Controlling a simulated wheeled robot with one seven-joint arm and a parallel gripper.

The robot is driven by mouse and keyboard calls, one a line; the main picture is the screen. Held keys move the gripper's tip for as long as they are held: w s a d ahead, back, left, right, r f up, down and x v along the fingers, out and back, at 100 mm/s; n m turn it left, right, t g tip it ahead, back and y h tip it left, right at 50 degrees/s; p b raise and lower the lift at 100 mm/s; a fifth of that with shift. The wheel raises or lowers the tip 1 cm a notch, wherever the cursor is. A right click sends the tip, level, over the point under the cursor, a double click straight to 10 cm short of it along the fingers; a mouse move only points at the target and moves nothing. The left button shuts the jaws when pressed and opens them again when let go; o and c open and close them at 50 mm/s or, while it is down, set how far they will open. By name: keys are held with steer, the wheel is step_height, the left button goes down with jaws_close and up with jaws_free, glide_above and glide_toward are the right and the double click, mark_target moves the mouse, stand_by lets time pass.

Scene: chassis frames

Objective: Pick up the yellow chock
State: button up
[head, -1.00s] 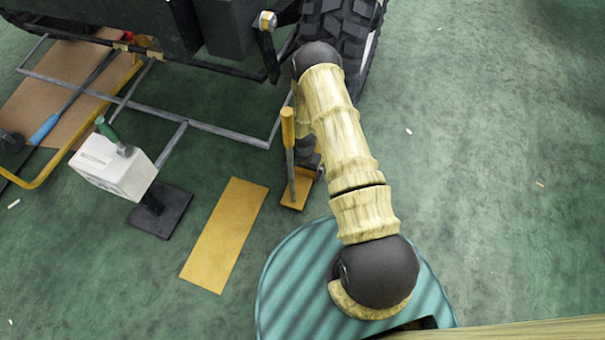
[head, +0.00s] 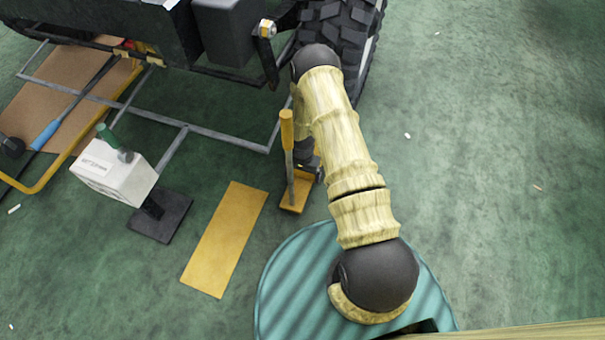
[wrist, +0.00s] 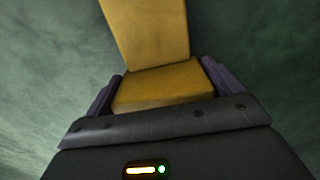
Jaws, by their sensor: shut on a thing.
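The yellow chock (wrist: 145,28) fills the top middle of the wrist view. Its near block lies between the two dark fingers of my gripper (wrist: 162,82), which are shut on it. In the head view a yellow piece (head: 293,196) shows low beside my arm, with a grey rod and yellow grip (head: 287,128) standing at it. My arm hides much of that spot and most of my gripper there, so I cannot tell how these parts join. I cannot tell whether the chock touches the floor.
A flat yellow panel (head: 225,238) lies to the left. A white box on a dark stand (head: 112,171) is further left. A vehicle tyre (head: 335,22) and a grey tube frame (head: 150,117) are behind. The green floor at right is mostly clear.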

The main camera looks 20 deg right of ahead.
step_height(320, 180, up, 9)
steer(key=p, duration=0.5)
steer(key=shift+f, duration=0.1)
steer(key=shift+w, duration=0.1)
